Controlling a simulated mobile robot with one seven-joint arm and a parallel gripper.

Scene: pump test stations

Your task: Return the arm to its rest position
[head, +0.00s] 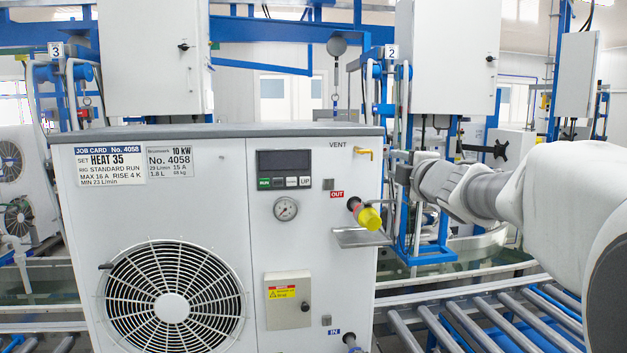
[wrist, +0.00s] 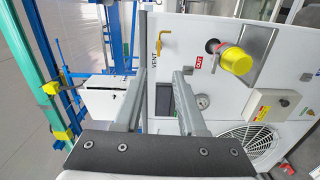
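My arm (head: 480,190) reaches in from the right in the head view, roughly level, its end pointing left at the right edge of a white pump test unit (head: 215,190). My gripper (wrist: 160,72) shows in the wrist view with its two grey fingers apart and nothing between them. In the head view its fingers are small and hard to make out. In the wrist view the unit's front panel lies beyond the fingers. A yellow cap (head: 368,217) sits on the OUT port, apart from my gripper. It also shows in the wrist view (wrist: 236,60).
A brass vent valve (head: 365,152) projects near the unit's upper right. A small metal tray (head: 360,238) juts out under the OUT port. A roller conveyor (head: 490,315) runs along the lower right, under my arm. Blue frames and white cabinets (head: 455,60) stand behind.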

